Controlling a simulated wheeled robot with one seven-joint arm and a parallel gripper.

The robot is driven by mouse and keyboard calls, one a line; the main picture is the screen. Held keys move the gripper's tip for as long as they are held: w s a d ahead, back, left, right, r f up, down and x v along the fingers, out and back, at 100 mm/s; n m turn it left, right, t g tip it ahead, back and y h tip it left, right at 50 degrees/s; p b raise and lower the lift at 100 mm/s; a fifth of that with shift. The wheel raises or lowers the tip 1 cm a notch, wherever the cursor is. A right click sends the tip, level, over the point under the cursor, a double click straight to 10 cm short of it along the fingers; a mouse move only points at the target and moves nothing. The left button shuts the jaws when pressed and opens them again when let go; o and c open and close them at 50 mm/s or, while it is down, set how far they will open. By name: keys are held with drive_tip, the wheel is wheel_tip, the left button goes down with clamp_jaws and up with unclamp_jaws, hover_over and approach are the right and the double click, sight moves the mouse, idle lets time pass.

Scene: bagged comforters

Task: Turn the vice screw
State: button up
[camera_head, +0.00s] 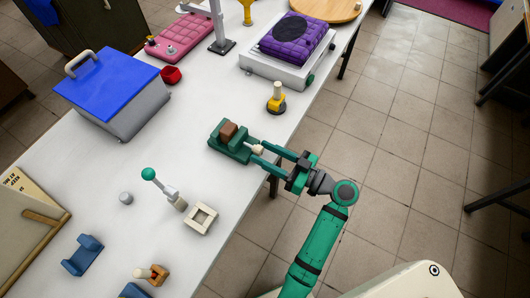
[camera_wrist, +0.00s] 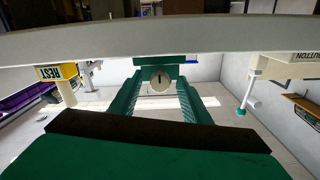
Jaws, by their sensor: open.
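The green vice (camera_head: 224,145) stands near the table's right edge in the head view, with a brown block (camera_head: 228,131) in its jaws. Its pale round screw knob (camera_head: 258,149) faces my gripper (camera_head: 260,153). In the wrist view the knob (camera_wrist: 160,80) is centred between the two green fingers of my gripper (camera_wrist: 161,92), with the green vice body (camera_wrist: 151,61) behind it. The fingers are open, one on each side of the knob, with gaps visible. Whether the fingertips reach past the knob's face is hard to tell.
A yellow-and-black knob post (camera_head: 277,98) stands behind the vice. A teal-balled lever (camera_head: 162,186) and a cream square frame (camera_head: 199,218) are to its left and front. A blue-lidded box (camera_head: 112,88) and a bagged purple comforter (camera_head: 297,38) are farther back. Clear white table (camera_head: 180,120) lies left of the vice.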

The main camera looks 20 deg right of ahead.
drive_tip(key=shift+w+a, duration=0.1)
drive_tip(key=shift+c, duration=0.3)
drive_tip(key=c, duration=1)
drive_tip(key=shift+m, duration=1.9)
drive_tip(key=o, duration=1.1)
drive_tip(key=shift+c, duration=0.2)
drive_tip(key=v, duration=1)
drive_tip(key=shift+s+d, duration=0.25)
drive_tip(key=shift+s, duration=0.05)
